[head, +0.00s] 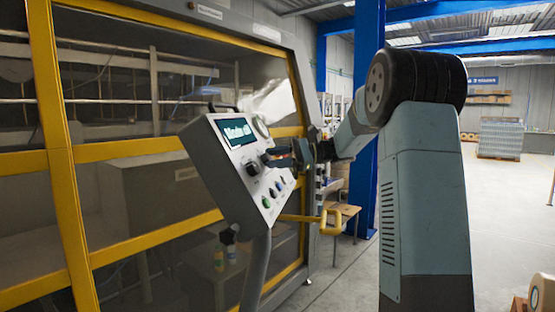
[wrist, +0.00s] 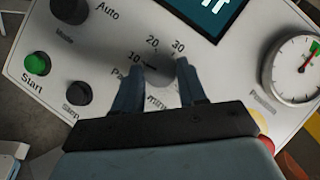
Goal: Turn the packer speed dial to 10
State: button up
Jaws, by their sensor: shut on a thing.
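The packer speed dial (wrist: 160,76) is on the sloping grey control panel (wrist: 225,75), with printed marks 10, 20 and 30 around its upper side in the wrist view. My gripper (wrist: 158,66) is shut on the dial, one finger on each side of it. A dark mark on the dial appears to point left, near the 10, but the fingers hide part of the dial and its scale. In the head view my gripper (head: 283,160) reaches the panel from the right and covers most of the dial.
The panel also carries a screen (head: 234,132), a round gauge (wrist: 293,70), a black Mode knob (wrist: 70,10), a green Start button (wrist: 37,64) and a black button (wrist: 78,94). The yellow-framed machine (head: 115,150) stands behind.

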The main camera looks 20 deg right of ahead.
jog(key=o, duration=0.8)
jog(key=shift+w+d, duration=0.15)
jog(key=shift+o, duration=1.2)
jog(key=s+d+r, duration=0.1)
jog(key=s+d, duration=0.1)
jog(key=d, duration=1.1)
jog(key=shift+s+d, duration=0.2)
jog(key=shift+s, duration=0.05)
jog(key=shift+a, duration=0.1)
